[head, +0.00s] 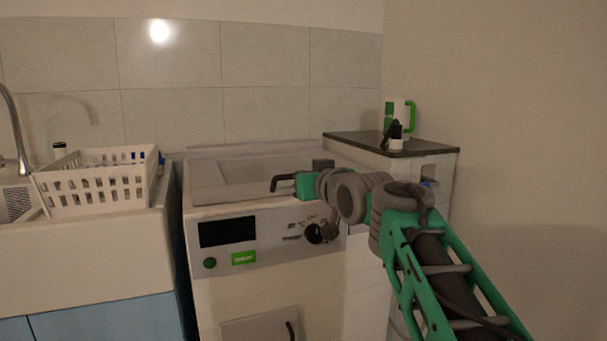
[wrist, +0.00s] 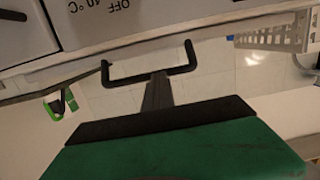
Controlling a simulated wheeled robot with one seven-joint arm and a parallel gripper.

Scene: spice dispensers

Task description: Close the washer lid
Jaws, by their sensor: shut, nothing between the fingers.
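The washer (head: 290,275) is a white box with a grey control panel, a dark display and a knob. Its grey lid (head: 208,184) shows on top with a lighter inner rectangle; it looks low and near flat, but I cannot tell whether it is fully down. My gripper (head: 276,184) is over the front right of the washer top, its dark fingers pointing left. It is shut and empty. In the wrist view, the dark fingers of my gripper (wrist: 148,62) show mid-frame. I cannot tell whether they touch the lid. My wrist hides part of the washer's right side.
A white basket (head: 98,190) stands by the sink and faucet (head: 14,130) at left. A dark-topped cabinet (head: 420,149) stands right of the washer, with a white and green jug (head: 408,112) on it. A tiled wall (head: 170,65) closes off the back. Space above the washer is clear.

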